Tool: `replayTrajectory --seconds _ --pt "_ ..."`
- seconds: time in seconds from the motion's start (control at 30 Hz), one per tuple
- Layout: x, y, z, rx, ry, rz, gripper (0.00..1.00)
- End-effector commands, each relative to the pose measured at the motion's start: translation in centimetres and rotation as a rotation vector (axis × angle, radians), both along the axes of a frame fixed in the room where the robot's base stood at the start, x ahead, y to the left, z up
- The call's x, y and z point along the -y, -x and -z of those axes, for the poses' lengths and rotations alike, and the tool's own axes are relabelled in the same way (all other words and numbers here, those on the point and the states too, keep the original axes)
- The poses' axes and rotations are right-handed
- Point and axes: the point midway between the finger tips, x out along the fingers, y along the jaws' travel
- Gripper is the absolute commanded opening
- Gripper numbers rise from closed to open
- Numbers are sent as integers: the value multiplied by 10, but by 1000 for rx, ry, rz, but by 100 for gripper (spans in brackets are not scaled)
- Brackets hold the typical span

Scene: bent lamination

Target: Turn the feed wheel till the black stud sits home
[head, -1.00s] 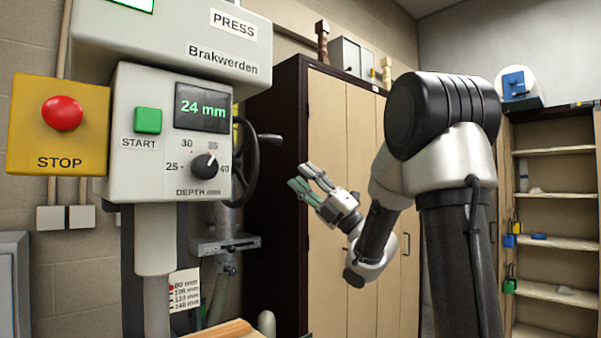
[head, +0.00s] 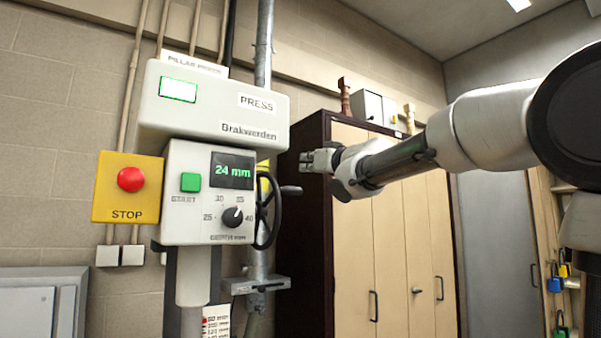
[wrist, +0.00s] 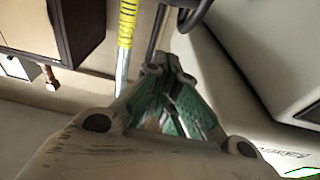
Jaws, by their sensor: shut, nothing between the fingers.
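The feed wheel (head: 264,212) is a black spoked handwheel on the right side of the grey press head, seen nearly edge-on in the head view. Its dark crank handle (head: 290,190) sticks out to the right. My gripper (head: 306,162) is shut and empty, above and right of the wheel, apart from it in the picture. In the wrist view my green-padded fingers (wrist: 163,68) meet at their tips, just below a black curved bar (wrist: 188,12) that looks like part of the wheel. I cannot make out the black stud. The display (head: 232,171) reads 24 mm.
The press front carries a green START button (head: 190,182) and a depth dial (head: 232,216). A yellow STOP box (head: 127,205) is at its left. A grey column with a yellow-striped part (wrist: 127,22) stands close by. A tall cabinet (head: 350,240) stands behind my arm.

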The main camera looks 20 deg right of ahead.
Motion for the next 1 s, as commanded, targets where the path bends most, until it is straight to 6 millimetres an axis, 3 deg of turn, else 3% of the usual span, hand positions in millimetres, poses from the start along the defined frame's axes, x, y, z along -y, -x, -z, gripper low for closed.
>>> replayTrajectory --seconds 0.5,0.73,1.0 --pt "-30 -92 -13 -2 4 -1 0" --pt "-27 -84 18 0 4 -1 0" --pt "-27 -83 25 2 5 0 0"
